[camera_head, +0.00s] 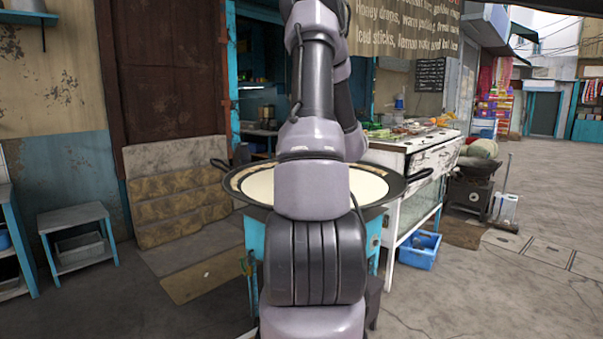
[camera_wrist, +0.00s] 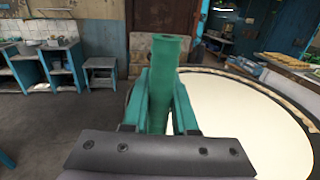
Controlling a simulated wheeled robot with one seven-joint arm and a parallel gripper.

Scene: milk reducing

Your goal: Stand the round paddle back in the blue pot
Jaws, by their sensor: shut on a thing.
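In the wrist view my gripper (camera_wrist: 163,95) is shut on a green cylindrical handle (camera_wrist: 168,55), which stands roughly upright between its teal fingers. This looks like the paddle's handle; its round end is not visible. The handle is beside the wide pan of milk (camera_wrist: 248,105), left of its pale surface. In the head view my own arm covers the middle of the pan and hides my gripper. A small blue vessel (camera_head: 399,102) stands on the counter behind at right; I cannot tell if it is the blue pot.
The wide dark pan (camera_head: 398,187) sits on a blue stand (camera_head: 257,240). A white counter (camera_head: 408,150) with food trays is close to its right, with a blue crate (camera_head: 419,252) on the ground. A grey stool (camera_head: 78,232) stands at left. The front floor is open.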

